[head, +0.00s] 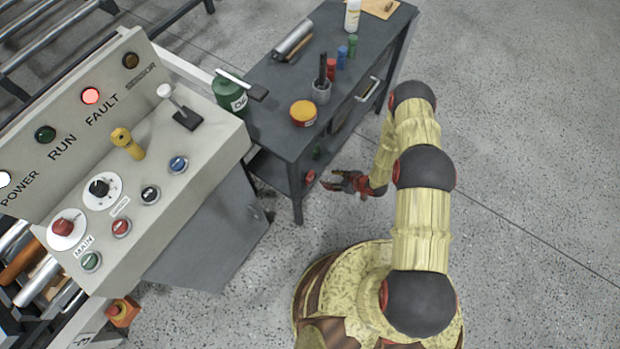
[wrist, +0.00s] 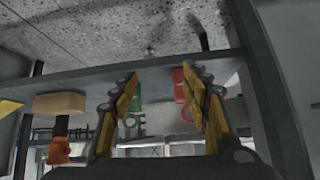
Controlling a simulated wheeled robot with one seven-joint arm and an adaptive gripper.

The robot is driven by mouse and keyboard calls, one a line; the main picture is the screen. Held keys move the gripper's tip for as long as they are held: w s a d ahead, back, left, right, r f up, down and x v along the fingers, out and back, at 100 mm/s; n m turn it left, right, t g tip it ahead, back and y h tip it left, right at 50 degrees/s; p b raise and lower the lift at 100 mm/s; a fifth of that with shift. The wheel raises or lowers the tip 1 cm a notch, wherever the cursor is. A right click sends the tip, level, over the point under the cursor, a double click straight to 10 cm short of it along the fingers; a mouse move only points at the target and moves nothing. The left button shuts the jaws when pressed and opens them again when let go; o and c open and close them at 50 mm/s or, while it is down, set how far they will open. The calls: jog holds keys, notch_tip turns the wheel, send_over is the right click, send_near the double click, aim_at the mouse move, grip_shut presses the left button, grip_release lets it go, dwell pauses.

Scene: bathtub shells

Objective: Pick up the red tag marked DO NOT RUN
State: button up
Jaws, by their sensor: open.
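A small red piece (head: 310,178), which may be the red tag, shows low at the right side of the dark workbench, just left of my gripper (head: 345,183). In the wrist view a red, tag-like piece (wrist: 181,88) shows between my gripper's fingers (wrist: 160,78), nearer the right finger, which hides part of it. Its lettering cannot be read. A green piece (wrist: 133,106) is beside it, near the left finger. My gripper is open with its fingers apart, pointing at the bench side. I cannot tell whether it touches the red piece.
The speckled floor (head: 530,180) at right is clear. A bench edge (wrist: 70,82) crosses the wrist view.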

aim_at(310, 176)
jog(key=w+a+r+t+y+b, duration=0.1)
jog(key=a, duration=0.2)
jog(key=w+a+n+t+y+b, duration=0.1)
jog(key=a+y, duration=0.1)
jog(key=a, duration=0.2)
jog(key=w+a+r+t+y+b, duration=0.1)
jog(key=a+y, duration=0.1)
jog(key=a, duration=0.2)
jog(key=shift+w+a+r, duration=0.25)
jog(key=shift+w+r, duration=0.05)
jog(key=shift+w, duration=0.05)
jog(key=shift+w+a+f+b, duration=0.1)
jog(key=shift+w+a+b, duration=0.3)
jog(key=shift+w+a, duration=0.1)
jog(key=c, duration=1.1)
jog(key=shift+c, duration=0.4)
